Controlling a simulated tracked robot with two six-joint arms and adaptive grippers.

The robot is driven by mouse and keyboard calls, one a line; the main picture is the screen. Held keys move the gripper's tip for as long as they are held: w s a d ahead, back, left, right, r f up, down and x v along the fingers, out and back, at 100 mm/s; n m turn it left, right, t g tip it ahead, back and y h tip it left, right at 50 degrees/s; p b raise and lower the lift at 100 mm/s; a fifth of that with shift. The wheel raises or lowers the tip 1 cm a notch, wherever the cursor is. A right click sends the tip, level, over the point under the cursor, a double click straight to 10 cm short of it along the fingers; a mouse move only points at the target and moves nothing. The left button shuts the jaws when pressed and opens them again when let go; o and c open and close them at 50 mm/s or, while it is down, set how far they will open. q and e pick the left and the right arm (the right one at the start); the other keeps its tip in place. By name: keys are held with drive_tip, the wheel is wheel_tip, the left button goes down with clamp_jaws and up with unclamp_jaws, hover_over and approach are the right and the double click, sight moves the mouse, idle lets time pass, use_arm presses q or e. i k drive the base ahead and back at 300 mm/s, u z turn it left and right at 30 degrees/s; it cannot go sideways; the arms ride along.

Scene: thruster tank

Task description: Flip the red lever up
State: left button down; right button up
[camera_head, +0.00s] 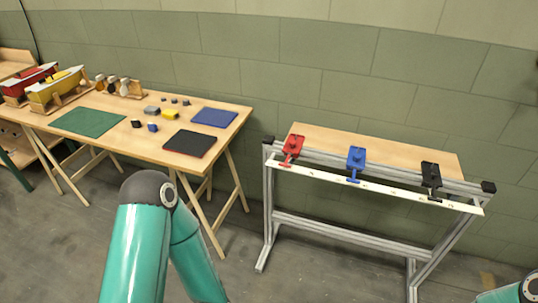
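The red lever (291,149) is mounted at the left end of the metal-framed stand on the right. Its handle points down toward the front, over the white strip (370,187). A blue lever (356,163) is in the middle of the stand and a black lever (431,180) is toward its right end. My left arm shows at the bottom left of centre and a small part of my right arm shows in the bottom right corner. Neither gripper is in view, and nothing of mine touches the levers.
A wooden table (112,151) on the left holds a green mat (88,122), a blue mat (213,117), a black mat (190,143), several small blocks and boat models (55,90). A floor gap separates the table from the stand. A green block wall stands behind.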

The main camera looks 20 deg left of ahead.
sight(284, 164)
drive_tip(key=u, duration=0.25)
drive_tip(key=i, duration=1.35)
drive_tip(key=u, duration=0.3)
